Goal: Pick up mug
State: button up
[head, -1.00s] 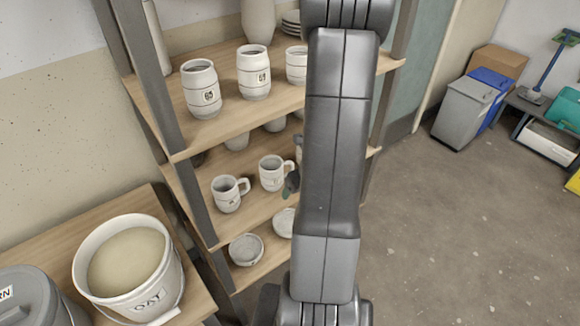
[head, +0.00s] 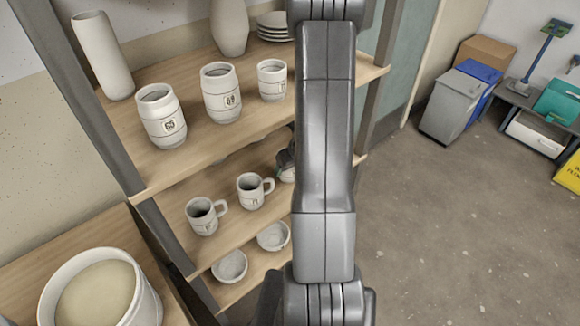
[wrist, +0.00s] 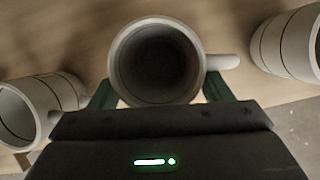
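A white mug (wrist: 155,104) with dark bands stands between the two green fingers of my gripper (wrist: 160,88) in the wrist view. I look down into its dark inside, and its handle points right. The fingers lie at its left and right sides, spread about as wide as the mug, with no clear grip. In the head view my arm hides most of my gripper (head: 287,157), which is at the middle shelf by a partly hidden mug (head: 286,174). Two more handled mugs, one (head: 203,215) and another (head: 251,191), stand to its left on that shelf.
In the wrist view, neighbouring mugs stand close at left (wrist: 42,105) and right (wrist: 288,45). The upper shelf (head: 185,165) over my gripper carries several cups and vases. Bowls (head: 229,266) sit on the shelf below. A bucket (head: 145,305) stands at lower left.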

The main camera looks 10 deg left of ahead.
jog(key=c, duration=0.7)
jog(key=shift+c, duration=0.4)
jog(key=shift+r, duration=0.15)
